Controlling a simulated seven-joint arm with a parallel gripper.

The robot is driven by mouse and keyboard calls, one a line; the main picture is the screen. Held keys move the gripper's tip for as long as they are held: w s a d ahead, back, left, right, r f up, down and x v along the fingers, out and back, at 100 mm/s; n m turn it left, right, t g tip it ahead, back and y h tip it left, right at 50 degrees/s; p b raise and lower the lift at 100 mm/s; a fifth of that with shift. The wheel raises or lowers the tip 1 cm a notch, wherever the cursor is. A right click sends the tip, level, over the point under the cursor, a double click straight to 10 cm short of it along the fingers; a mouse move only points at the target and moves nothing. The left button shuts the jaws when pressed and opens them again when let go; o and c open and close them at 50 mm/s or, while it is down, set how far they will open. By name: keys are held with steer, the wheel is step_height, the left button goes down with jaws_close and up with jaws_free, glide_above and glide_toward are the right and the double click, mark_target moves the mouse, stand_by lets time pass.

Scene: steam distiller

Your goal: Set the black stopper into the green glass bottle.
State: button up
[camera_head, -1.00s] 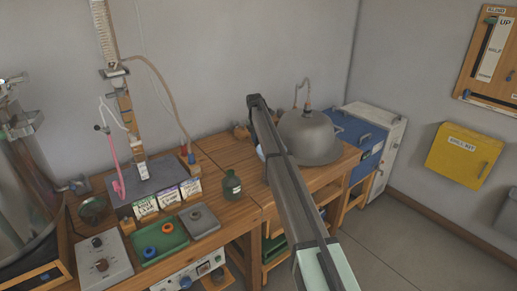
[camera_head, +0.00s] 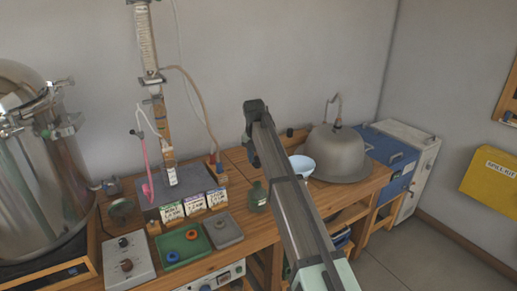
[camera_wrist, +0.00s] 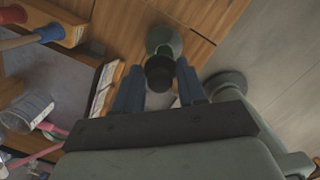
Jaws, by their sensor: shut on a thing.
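The black stopper (camera_wrist: 159,72) sits between the blue-grey fingers of my gripper (camera_wrist: 160,88) in the wrist view, and the gripper is shut on it. The green glass bottle (camera_wrist: 163,40) shows just beyond the stopper, which overlaps its near part and hides its mouth. I cannot tell whether stopper and bottle touch. In the head view the green bottle (camera_head: 256,198) stands upright on the wooden bench, partly covered by my arm. My gripper's fingers and the stopper cannot be made out in that view.
A green tray (camera_head: 170,257) with an orange and a blue ring lies left of the bottle, beside a grey tray (camera_head: 233,238). Several labelled packets (camera_head: 194,205) stand behind them. A pale blue bowl (camera_head: 303,165) and a grey dome (camera_head: 337,151) are to the right.

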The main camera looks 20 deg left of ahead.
steer(key=n, duration=0.1)
steer(key=s+n, duration=0.1)
steer(key=n, duration=0.1)
steer(key=shift+d+f, duration=0.15)
steer(key=shift+f, duration=0.2)
steer(key=shift+w+f, duration=0.1)
steer(key=shift+f, duration=2.75)
steer(key=shift+f, duration=0.95)
steer(key=o, duration=1.1)
steer(key=shift+r, duration=0.1)
steer(key=shift+r, duration=3.35)
